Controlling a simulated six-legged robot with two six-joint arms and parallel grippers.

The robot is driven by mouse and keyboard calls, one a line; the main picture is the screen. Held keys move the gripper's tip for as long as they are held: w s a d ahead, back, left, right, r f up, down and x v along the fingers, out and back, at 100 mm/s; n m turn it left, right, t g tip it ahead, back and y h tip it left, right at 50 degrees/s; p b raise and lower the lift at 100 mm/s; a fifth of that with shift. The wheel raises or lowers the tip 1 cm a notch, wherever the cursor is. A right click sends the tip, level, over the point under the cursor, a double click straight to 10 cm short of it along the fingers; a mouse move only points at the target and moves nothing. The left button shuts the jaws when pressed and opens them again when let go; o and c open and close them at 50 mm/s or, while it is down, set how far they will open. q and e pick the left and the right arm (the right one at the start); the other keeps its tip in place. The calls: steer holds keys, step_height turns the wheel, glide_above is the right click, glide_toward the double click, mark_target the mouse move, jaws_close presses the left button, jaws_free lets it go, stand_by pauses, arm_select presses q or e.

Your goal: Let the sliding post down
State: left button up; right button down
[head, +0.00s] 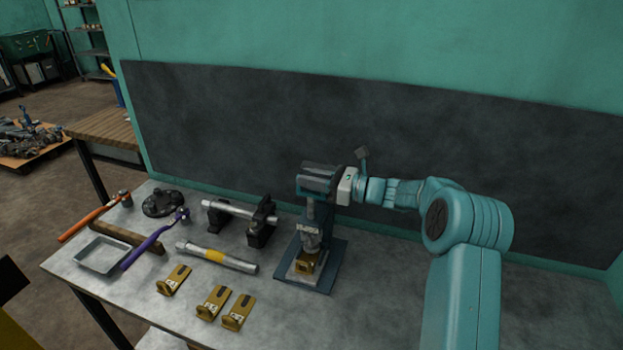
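A small dark blue press stands on the grey bench, its flat base plate (325,278) under it. Its post (311,212) is upright below a dark block at the top, and a wider grey part (309,240) sits lower on it. A brass-coloured bracket (306,265) lies under the post on a light block. My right gripper (322,180) is at the top of the press, coming in from the right. Its pale body shows, but its fingers merge with the dark block, so their opening is unclear. My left gripper is out of view.
Left of the press are a black stand with a metal bar (230,209), a yellow-banded tube (217,257), several brass brackets (174,280), a purple-handled hammer (152,240), an orange-handled hammer (95,216) and a tray (102,255). The front right bench is clear; a wall stands behind.

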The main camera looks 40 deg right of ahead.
mark_target(312, 193)
steer(key=shift+f+b, duration=1.25)
steer(key=shift+f, duration=0.5)
steer(key=shift+r, duration=0.15)
steer(key=c, duration=1.1)
jaws_free()
steer(key=b+v, duration=0.2)
steer(key=v, duration=1.4)
steer(key=shift+s+d, duration=0.15)
steer(key=shift+s, duration=0.05)
steer(key=shift+r, duration=0.1)
